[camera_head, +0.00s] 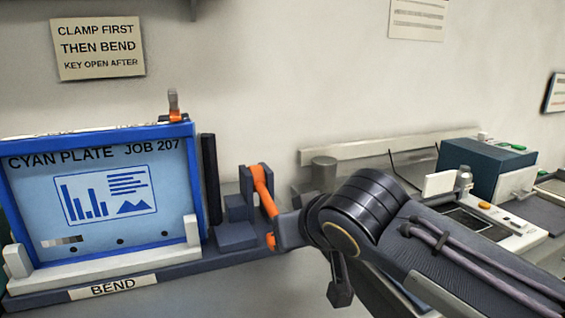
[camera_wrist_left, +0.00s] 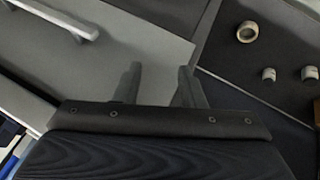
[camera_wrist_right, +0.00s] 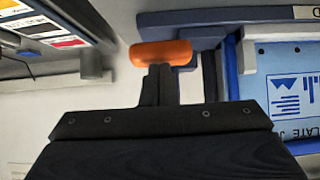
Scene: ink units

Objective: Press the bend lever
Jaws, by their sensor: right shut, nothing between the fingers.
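The bend lever (camera_head: 262,190) is an orange arm on a dark bracket at the right end of the bend station, beside the cyan plate (camera_head: 105,200). Its orange handle also shows in the right wrist view (camera_wrist_right: 160,53). My right gripper (camera_head: 279,238) is shut and empty, its fingertips right at the lever's lower orange end. In the right wrist view the closed fingers (camera_wrist_right: 158,72) meet the handle's lower edge; whether they touch cannot be told. My left gripper (camera_wrist_left: 158,78) is open and empty, seen only in the left wrist view.
A blue frame (camera_head: 195,180) holds the plate upright on the base labelled BEND (camera_head: 112,287). A sign (camera_head: 98,48) hangs on the wall. A teal box unit (camera_head: 487,168) and a grey cylinder (camera_head: 323,173) stand to the right. In the left wrist view, several knobs (camera_wrist_left: 247,31) sit on a dark panel.

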